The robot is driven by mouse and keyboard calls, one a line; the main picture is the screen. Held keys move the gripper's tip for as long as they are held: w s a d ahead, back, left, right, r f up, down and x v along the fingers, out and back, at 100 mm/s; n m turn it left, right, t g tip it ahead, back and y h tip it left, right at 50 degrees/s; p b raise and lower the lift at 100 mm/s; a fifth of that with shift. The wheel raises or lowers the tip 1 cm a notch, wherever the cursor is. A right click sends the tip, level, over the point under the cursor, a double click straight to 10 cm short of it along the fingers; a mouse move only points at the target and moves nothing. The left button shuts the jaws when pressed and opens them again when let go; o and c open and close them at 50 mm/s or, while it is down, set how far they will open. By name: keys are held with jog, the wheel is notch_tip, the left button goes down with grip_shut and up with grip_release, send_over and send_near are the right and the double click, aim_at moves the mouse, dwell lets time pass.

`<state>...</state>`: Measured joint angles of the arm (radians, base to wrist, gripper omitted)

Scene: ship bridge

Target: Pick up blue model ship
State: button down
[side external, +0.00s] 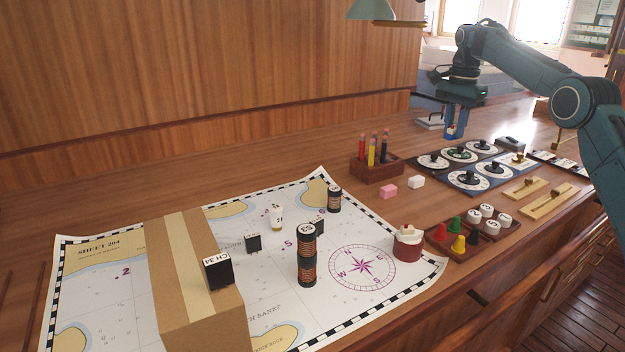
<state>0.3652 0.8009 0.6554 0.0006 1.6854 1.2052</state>
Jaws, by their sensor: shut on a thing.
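My gripper (455,125) hangs at the upper right, pointing down above the back of the wooden desk, beyond the dial panels. It is shut on a small blue thing between its fingertips, which appears to be the blue model ship (452,131). The ship is small here and partly hidden by the fingers, so its shape is hard to make out. It appears to be held above the desk top, but the exact gap cannot be told.
Dial panels (479,181) lie below and right of my gripper. A wooden holder (376,167) with coloured sticks stands to the left. A chart (348,218) carries a cardboard box (172,282), dark cylinders (307,255) and a red-and-white pot (407,246). A peg tray (444,240) sits near the front edge.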

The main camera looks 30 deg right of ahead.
jog(key=shift+r, duration=0.9)
jog(key=shift+a, duration=0.1)
